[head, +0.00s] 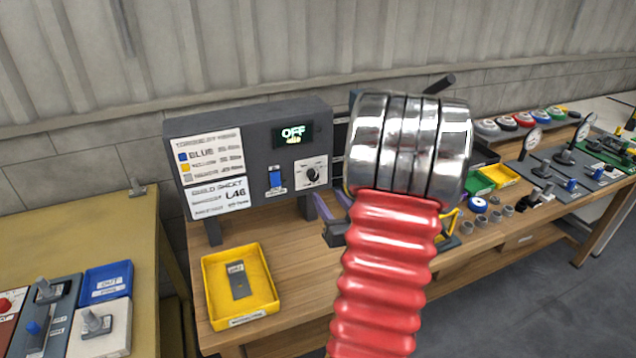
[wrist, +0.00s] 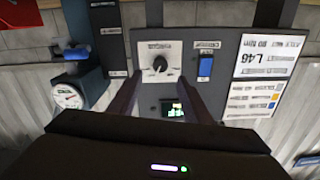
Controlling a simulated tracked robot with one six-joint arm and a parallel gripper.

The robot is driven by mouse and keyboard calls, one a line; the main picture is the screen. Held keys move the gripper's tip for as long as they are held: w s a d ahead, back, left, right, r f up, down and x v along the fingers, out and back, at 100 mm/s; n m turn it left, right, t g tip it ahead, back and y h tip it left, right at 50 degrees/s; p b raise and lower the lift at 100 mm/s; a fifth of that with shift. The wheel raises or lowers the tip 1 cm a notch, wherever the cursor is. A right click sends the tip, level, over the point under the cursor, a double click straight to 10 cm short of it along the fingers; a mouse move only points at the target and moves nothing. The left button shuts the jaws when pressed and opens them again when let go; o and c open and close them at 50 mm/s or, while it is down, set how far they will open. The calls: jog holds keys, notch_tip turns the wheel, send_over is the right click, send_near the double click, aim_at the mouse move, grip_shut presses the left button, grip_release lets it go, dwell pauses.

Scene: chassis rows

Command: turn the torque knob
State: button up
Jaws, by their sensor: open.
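The torque knob (head: 312,175) is a small black dial on a white plate, low on the right of a grey control panel (head: 255,113). It also shows in the upside-down wrist view (wrist: 160,65). My gripper (wrist: 160,78) is open, with its dark fingers pointing at the panel on either side of the knob. I cannot tell whether they touch it. In the head view my red-sleeved arm hides most of the gripper. The panel's display (head: 293,135) reads OFF in the head view. A blue switch (head: 275,178) sits left of the knob.
A yellow tray (head: 209,290) with a grey labelled piece stands on the bench in front of the panel. A white label sheet (head: 218,196) is on the panel's left side. A gauge (wrist: 67,96) stands beside the panel in the wrist view. Coloured bins and fittings lie further right.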

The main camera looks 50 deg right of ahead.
aim_at(315, 178)
jog(key=x, duration=0.9)
jog(key=shift+w, duration=0.15)
jog(key=shift+c, duration=0.2)
jog(key=c, duration=1)
